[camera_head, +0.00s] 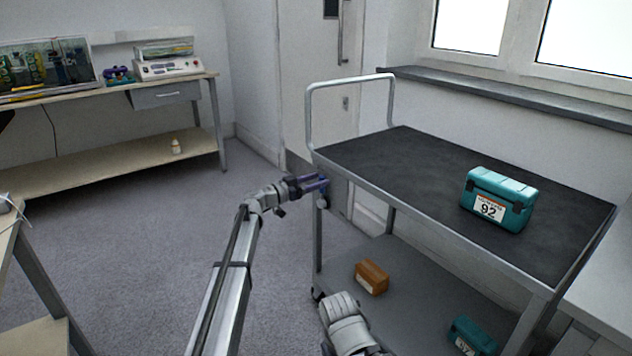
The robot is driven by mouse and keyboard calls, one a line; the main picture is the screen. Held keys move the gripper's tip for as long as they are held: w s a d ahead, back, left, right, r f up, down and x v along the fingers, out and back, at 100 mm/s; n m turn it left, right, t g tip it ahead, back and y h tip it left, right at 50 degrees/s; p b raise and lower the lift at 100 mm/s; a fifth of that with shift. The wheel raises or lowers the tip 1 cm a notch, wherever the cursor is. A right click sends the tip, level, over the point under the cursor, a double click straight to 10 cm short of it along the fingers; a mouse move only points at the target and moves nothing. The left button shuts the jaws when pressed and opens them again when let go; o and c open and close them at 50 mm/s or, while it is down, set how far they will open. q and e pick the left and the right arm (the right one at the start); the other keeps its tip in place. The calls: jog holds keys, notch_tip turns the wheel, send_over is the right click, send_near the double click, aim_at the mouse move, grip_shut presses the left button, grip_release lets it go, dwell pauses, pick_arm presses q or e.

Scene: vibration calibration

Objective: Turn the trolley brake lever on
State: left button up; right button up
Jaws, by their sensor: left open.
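The trolley (385,200) has a dark top, a grey metal frame and a tall handle (350,82) at its left end. My left gripper (318,184) is open at the trolley's near left corner, just under the top's edge. Its purple-blue fingers point right, towards the frame. A small blue and grey part (323,202) shows just below the fingers by the corner post. It may be the brake lever, but it is too small and partly covered to tell its position. Whether the fingers touch it cannot be told. My right gripper is not in view.
A teal case (500,200) labelled 92 stands on the trolley top. An orange-brown box (371,278) and another teal case (472,337) are on the lower shelf. A workbench (110,90) stands at the back left. The carpet (150,230) left of the trolley is clear.

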pick_arm(q)
grip_shut()
dwell(0.4)
dwell(1.0)
